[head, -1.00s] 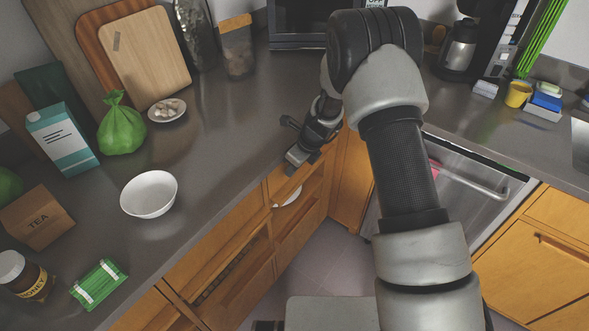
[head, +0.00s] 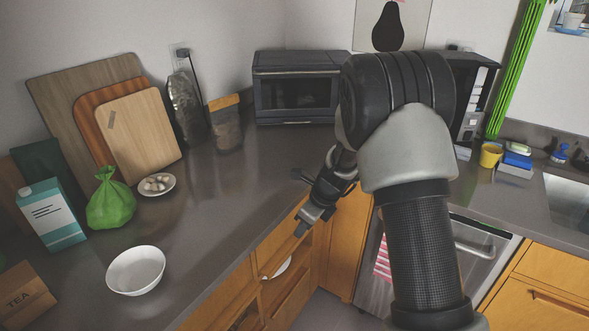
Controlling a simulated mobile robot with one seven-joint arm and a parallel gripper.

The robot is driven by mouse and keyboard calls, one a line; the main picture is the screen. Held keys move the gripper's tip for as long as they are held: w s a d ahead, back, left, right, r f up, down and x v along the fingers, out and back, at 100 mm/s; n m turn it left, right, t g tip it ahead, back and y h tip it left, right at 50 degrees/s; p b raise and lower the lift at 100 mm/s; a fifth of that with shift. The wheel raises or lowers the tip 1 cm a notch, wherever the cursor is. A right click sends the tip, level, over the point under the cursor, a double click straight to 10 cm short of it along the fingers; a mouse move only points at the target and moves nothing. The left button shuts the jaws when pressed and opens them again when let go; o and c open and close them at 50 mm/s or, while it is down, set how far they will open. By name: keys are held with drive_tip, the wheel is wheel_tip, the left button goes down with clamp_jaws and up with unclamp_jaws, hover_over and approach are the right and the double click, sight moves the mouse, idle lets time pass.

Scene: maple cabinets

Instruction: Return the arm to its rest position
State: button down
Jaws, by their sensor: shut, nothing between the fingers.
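My arm (head: 412,210) rises from the bottom of the head view and bends at a dark elbow. Its forearm comes back down behind the elbow. My gripper (head: 302,231) hangs at the counter's front edge, over the drawer fronts, pointing down and to the left. Its fingers look closed, with nothing held. A small part of a white dish (head: 277,268) shows in an open drawer space below it.
The grey counter (head: 215,215) holds a white bowl (head: 136,270), a green bag (head: 110,200), a carton (head: 50,217) and cutting boards (head: 140,137).

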drive_tip(key=s+d+r+n+p, duration=0.1)
drive_tip(key=s+r+n, duration=0.3)
drive_tip(key=r, duration=0.4)
drive_tip(key=s+d+r+n+t+p, duration=0.1)
drive_tip(key=s+r+n, duration=0.2)
drive_tip(key=r, duration=0.5)
drive_tip(key=s+d+r+n+p, duration=0.1)
drive_tip(key=s+r+n+p, duration=0.1)
drive_tip(key=s+r+n, duration=0.35)
drive_tip(key=s+d+r+n+h+p, duration=0.1)
drive_tip(key=s+d+r+n, duration=0.1)
drive_tip(key=s+r+n, duration=0.2)
drive_tip(key=s+d+r+n+t+h+p, duration=0.1)
drive_tip(key=s+d+r+n, duration=0.2)
drive_tip(key=s, duration=0.4)
drive_tip(key=s+d+r+n+t+h+p, duration=0.1)
drive_tip(key=s+d+r+n, duration=0.2)
drive_tip(key=s+r+n, duration=0.2)
drive_tip(key=shift+s+r+h, duration=0.3)
drive_tip(key=shift+s+r, duration=0.25)
drive_tip(key=shift+s, duration=0.2)
